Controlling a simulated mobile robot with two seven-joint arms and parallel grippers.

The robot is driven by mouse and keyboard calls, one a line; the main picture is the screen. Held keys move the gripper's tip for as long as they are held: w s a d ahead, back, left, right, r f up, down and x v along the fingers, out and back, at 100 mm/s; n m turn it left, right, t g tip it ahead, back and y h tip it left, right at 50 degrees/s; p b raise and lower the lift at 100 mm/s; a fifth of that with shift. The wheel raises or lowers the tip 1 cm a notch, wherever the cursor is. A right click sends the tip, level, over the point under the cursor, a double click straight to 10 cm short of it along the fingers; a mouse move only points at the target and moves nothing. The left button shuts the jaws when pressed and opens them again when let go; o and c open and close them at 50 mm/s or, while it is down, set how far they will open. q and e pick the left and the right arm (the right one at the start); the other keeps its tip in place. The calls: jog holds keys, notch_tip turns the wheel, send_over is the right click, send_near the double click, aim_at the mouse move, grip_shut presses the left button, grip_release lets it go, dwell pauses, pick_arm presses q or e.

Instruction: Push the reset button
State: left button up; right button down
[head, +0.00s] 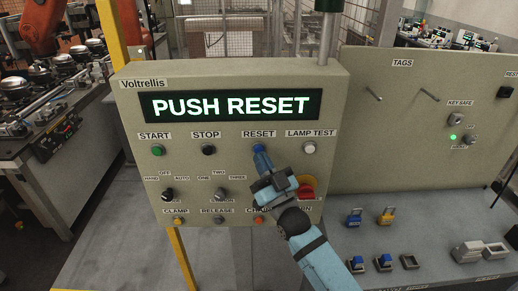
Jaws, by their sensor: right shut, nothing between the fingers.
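A RESET label (259,134) sits in the upper button row. A blue button (258,149) shows just under that label, partly hidden by my right gripper. My right gripper (262,160) is shut and empty, with its fingertips at the blue button. I cannot tell whether they touch it or press it. A green START button (157,151), a black STOP button (212,149) and a white LAMP TEST button (309,147) share the row. My left gripper is not in view.
A red knob (307,183) lies right beside my right gripper. Selector knobs (168,195) and small lamps (179,221) fill the lower panel. A TAGS board (430,90) stands to the right above a grey shelf with padlocks (386,216). An orange robot (42,25) stands far left.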

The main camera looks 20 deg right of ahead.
jog(key=shift+w, duration=0.15)
dwell(0.3)
jog(key=shift+w+d, duration=0.1)
jog(key=shift+w, duration=0.2)
jog(key=shift+w+d, duration=0.15)
jog(key=shift+w, duration=0.3)
dwell(0.6)
jog(key=shift+s, duration=0.15)
jog(key=shift+s+a, duration=0.3)
jog(key=shift+s, duration=0.5)
jog(key=shift+s+p, duration=0.1)
jog(key=shift+p, duration=0.2)
jog(key=s, duration=0.2)
jog(key=s+a+p, duration=0.1)
jog(key=s, duration=0.2)
jog(key=shift+s+a+p, duration=0.3)
jog(key=shift+p, duration=0.05)
